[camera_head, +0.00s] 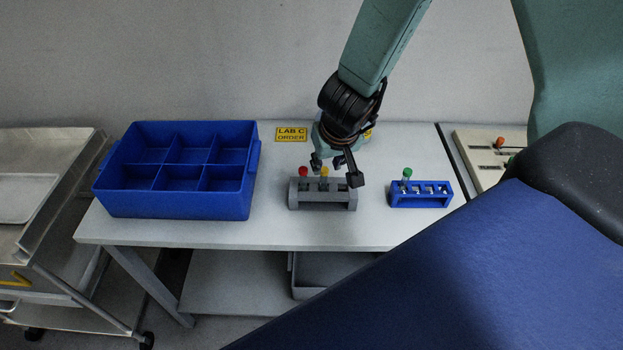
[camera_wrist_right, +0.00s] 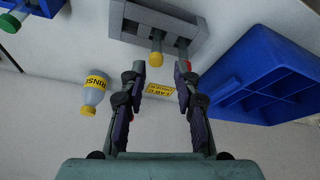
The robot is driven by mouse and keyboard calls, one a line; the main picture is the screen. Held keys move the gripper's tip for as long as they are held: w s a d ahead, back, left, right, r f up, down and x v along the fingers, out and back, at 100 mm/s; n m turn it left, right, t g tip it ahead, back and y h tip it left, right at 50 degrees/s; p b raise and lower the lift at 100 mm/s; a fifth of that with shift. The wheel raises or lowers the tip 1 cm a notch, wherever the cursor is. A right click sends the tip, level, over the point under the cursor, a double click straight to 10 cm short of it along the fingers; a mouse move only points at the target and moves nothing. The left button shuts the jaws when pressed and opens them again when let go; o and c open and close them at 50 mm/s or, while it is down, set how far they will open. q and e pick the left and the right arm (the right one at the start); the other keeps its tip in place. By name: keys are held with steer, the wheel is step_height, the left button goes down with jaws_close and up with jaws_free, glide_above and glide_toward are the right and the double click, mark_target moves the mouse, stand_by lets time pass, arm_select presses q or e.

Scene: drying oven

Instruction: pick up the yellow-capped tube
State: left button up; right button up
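The yellow-capped tube (camera_head: 324,172) stands in the grey rack (camera_head: 322,205), beside a red-capped tube (camera_head: 303,172). My right gripper (camera_head: 328,164) is just above and behind the rack, close to the yellow cap. In the right wrist view, the gripper (camera_wrist_right: 162,68) is open with nothing held. The yellow-capped tube (camera_wrist_right: 156,48) appears in the gap ahead of the fingers, nearer the left finger. The red-capped tube (camera_wrist_right: 183,52) is partly hidden by the right fingertip. I cannot tell whether a finger touches either tube. My left gripper is out of view.
A blue divided bin (camera_head: 180,205) stands left of the rack. A blue rack (camera_head: 420,201) with a green-capped tube (camera_head: 407,174) is to the right. A RINSE bottle (camera_wrist_right: 94,93) with a yellow cap shows in the wrist view. The table front (camera_head: 270,235) is clear.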

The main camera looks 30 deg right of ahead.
mark_target(324, 169)
steer(key=shift+w+d+f+b, duration=0.7)
steer(key=shift+w+a+f, duration=0.15)
steer(key=shift+w+f, duration=0.2)
steer(key=shift+f, duration=0.15)
steer(key=shift+w+f+b, duration=0.15)
steer(key=shift+f+b, duration=0.2)
steer(key=shift+b, duration=0.15)
steer(key=x, duration=0.1)
steer(key=b+x, duration=0.2)
steer(key=shift+s+f, duration=0.15)
steer(key=shift+s, duration=0.1)
steer(key=shift+w+f, duration=0.15)
steer(key=shift+w, duration=0.2)
